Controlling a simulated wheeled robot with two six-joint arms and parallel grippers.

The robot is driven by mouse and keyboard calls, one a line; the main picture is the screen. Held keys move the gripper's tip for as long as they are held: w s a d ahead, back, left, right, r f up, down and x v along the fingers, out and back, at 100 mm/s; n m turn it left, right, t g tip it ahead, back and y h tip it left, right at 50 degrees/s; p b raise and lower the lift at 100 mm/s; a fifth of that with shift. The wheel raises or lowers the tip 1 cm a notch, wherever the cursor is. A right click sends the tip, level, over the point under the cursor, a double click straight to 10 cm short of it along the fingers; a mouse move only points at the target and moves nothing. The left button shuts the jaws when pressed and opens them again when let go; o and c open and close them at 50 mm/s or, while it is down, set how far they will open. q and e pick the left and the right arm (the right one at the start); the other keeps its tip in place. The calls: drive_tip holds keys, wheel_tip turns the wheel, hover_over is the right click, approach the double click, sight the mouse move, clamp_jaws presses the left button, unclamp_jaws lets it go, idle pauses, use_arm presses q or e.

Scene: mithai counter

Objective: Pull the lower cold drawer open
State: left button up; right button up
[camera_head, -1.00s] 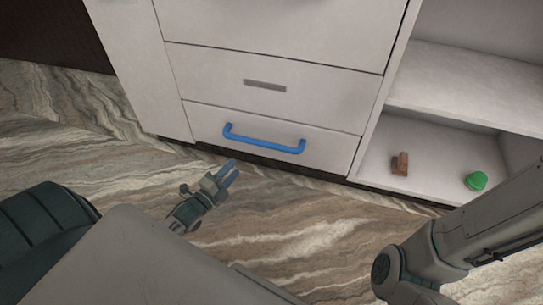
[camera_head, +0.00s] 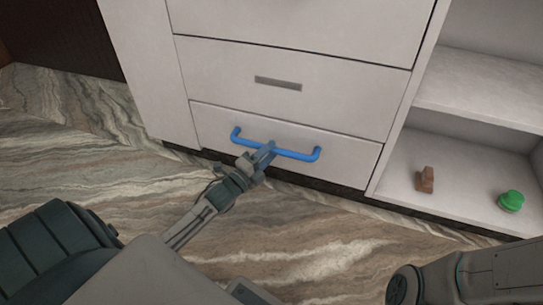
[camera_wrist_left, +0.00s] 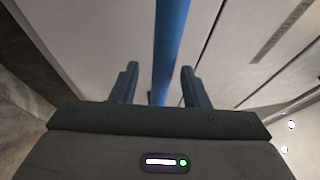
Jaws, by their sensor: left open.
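The lower drawer (camera_head: 340,152) is a pale front at the bottom of the cabinet, and it looks shut. Its blue bar handle (camera_head: 300,156) runs across the front. My left gripper (camera_head: 267,150) is at the middle of the handle and hides a short part of it. In the left wrist view the handle (camera_wrist_left: 171,40) runs between the two open fingers of my left gripper (camera_wrist_left: 158,88), with a gap on each side. My right gripper is not in view.
Above is another drawer with a grey label plate (camera_head: 278,83). To the right, an open shelf bay (camera_head: 460,185) holds a brown block (camera_head: 425,180) and a green round object (camera_head: 511,201). The marbled floor (camera_head: 310,250) before the drawer is clear apart from my own parts.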

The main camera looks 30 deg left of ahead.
use_arm(q)
drive_tip(key=shift+x, duration=0.8)
clamp_jaws()
drive_tip(key=shift+s, duration=0.1)
